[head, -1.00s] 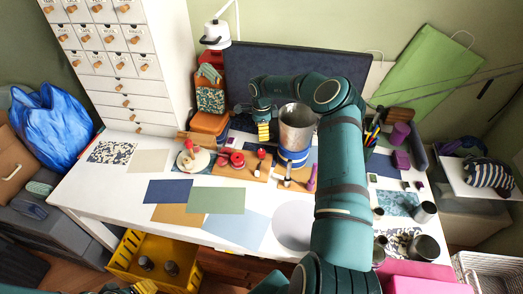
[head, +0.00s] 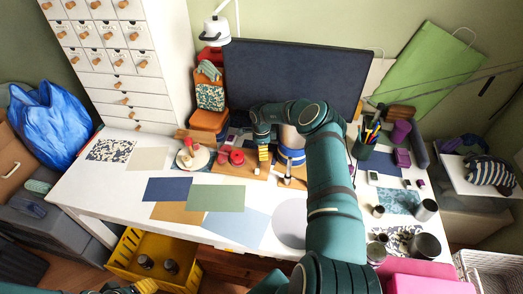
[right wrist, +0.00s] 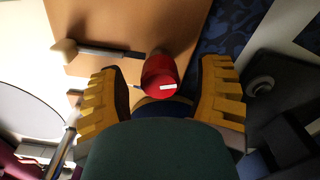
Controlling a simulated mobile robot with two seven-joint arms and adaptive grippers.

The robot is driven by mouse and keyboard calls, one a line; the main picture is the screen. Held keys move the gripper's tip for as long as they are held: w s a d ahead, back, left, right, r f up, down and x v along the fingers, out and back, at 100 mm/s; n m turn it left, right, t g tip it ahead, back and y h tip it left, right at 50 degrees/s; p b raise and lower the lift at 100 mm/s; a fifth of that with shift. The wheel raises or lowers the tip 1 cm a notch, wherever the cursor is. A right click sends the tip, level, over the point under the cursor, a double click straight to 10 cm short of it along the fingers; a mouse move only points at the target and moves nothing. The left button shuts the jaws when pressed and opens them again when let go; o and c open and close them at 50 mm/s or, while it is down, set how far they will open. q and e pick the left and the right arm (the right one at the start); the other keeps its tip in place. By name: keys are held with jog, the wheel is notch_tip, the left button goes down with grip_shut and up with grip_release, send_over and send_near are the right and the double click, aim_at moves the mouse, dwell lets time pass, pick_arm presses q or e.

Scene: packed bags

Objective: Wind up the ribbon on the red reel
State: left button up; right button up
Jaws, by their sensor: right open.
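A red reel (head: 237,157) sits on the wooden board on the white table in the head view, with another small red part just left of it. My right gripper (head: 263,158) points down just right of the reel. In the right wrist view a red cylinder (right wrist: 161,76) with a white label lies between its two spread yellow fingers, apart from both. The right gripper is open. I cannot tell whether this cylinder belongs to the reel, and I cannot make out the ribbon. My left gripper (head: 145,286) shows only its yellow tip at the bottom edge; its jaws cannot be judged.
A metal can with a blue band (head: 291,157) stands close right of the gripper, partly behind my arm. A tool with a pale end (right wrist: 65,51) lies on the board. Flat coloured sheets (head: 216,198) cover the table front. A dark panel (head: 290,80) stands behind.

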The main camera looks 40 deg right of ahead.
grip_shut()
jog(key=shift+m, duration=0.4)
